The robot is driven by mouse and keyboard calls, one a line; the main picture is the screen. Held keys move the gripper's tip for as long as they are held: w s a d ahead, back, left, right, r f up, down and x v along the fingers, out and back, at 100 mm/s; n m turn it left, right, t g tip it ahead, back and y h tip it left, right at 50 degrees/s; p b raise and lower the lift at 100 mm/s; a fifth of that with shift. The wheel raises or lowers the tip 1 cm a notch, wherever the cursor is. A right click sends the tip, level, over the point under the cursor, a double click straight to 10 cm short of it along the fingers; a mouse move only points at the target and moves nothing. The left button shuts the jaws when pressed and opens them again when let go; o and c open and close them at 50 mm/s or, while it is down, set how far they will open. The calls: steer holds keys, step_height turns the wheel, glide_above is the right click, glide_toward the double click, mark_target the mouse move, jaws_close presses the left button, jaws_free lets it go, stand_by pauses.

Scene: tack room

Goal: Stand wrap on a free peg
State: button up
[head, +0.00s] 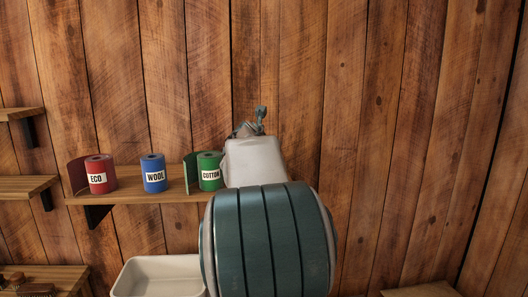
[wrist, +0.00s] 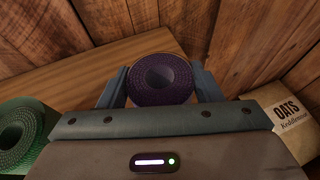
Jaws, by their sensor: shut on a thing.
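A rolled purple wrap (wrist: 162,78) stands between the two fingers of my gripper (wrist: 162,86), its spiral end facing the wrist camera. The gripper is shut on it, over or at the wooden shelf (wrist: 75,82); I cannot tell whether the wrap touches the shelf. In the head view my arm hides the purple wrap, and my gripper (head: 250,130) shows only in part. On the shelf (head: 140,198), left of my gripper, stand a red ECO wrap (head: 100,170), a blue WOOL wrap (head: 153,170) and a green COTTON wrap (head: 209,167). The green wrap also shows in the wrist view (wrist: 22,135). No bare peg is visible.
An OATS package (wrist: 285,115) is at the right of the wrist view. A plank wall (head: 210,70) stands close behind the shelf. Below are a pale tray (head: 160,265) and, at lower left, a shelf with brushes (head: 35,288). More small shelves (head: 25,187) are at left.

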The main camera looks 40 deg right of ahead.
steer(key=shift+f+b, duration=0.5)
steer(key=shift+f, duration=0.05)
steer(key=o, duration=0.8)
steer(key=shift+c, duration=0.2)
steer(key=b+v, duration=0.2)
steer(key=v, duration=0.9)
stand_by(0.9)
